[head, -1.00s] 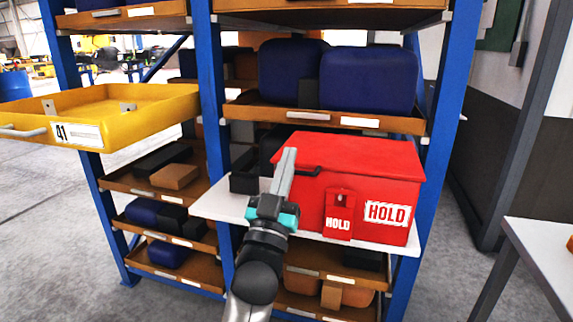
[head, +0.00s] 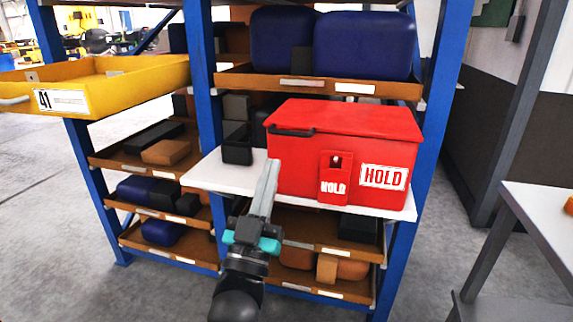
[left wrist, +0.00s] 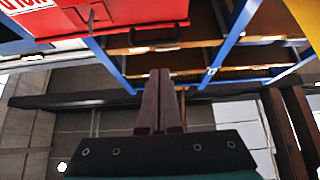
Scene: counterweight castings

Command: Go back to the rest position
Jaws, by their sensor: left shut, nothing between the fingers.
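My left gripper (head: 268,190) is shut and empty in the head view. Its fingers point up in front of the white shelf board, left of the red HOLD box. In the left wrist view the two fingers (left wrist: 160,100) lie together with nothing between them. The red HOLD box (head: 345,125) stands on the white board (head: 205,175), lid closed, with a small red HOLD tag (head: 334,180) on its front. Part of the box also shows at the upper left of the left wrist view (left wrist: 110,14). My right gripper is in neither view.
A blue-posted rack (head: 201,90) holds trays with dark blue and brown blocks. A yellow drawer (head: 110,85) marked 41 juts out at the left. A small black bin (head: 237,150) sits beside the red box. A white table (head: 545,215) stands at the right. Floor is clear at the left.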

